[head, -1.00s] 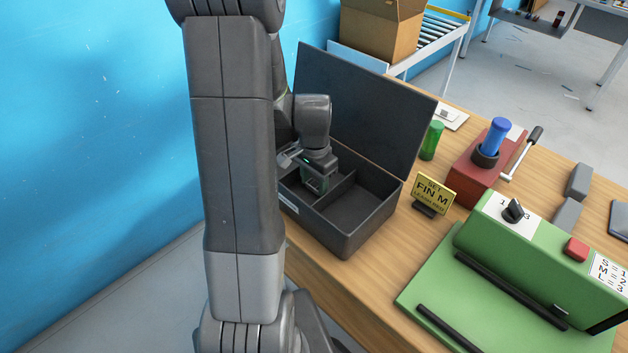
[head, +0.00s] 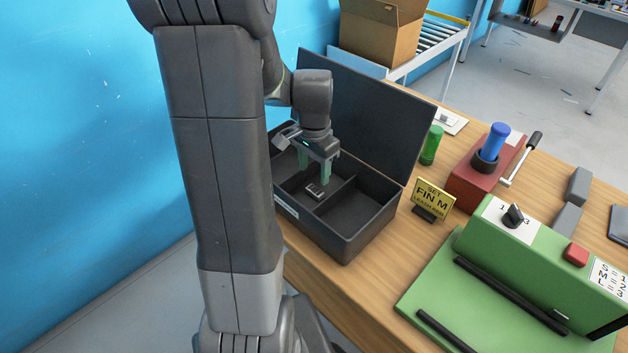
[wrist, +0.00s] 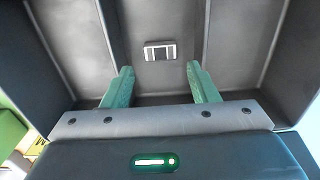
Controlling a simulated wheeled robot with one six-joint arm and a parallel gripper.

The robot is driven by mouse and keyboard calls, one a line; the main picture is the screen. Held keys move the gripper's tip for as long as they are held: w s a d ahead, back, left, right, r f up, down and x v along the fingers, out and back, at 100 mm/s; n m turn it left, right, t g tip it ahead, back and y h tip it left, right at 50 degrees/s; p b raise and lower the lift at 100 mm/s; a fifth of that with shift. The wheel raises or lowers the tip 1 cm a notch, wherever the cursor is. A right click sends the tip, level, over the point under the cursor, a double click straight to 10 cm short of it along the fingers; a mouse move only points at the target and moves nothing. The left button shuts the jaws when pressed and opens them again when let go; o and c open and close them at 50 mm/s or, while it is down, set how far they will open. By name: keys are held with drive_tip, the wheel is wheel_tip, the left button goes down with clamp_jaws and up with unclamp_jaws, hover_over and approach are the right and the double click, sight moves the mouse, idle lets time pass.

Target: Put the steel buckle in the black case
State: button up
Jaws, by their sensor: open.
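The steel buckle (head: 315,191) is a small, flat silver piece. It lies on the floor of a compartment of the open black case (head: 345,247). The wrist view shows the buckle (wrist: 160,51) between two dividers, beyond and between my fingertips. My gripper (head: 314,172) is open and empty, with green fingers pointing down above the buckle and apart from it. In the wrist view my gripper (wrist: 160,80) has its fingers spread wide. The case stands on the wooden bench with its lid raised at the back. My arm hides the left part of the case.
A yellow sign (head: 432,198) stands right of the case. A blue wall (head: 80,130) is at the left. The case's right compartment is empty.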

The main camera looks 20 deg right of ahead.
wheel_tip(320, 180, up, 5)
drive_tip(key=shift+r, duration=0.2)
idle(1.1)
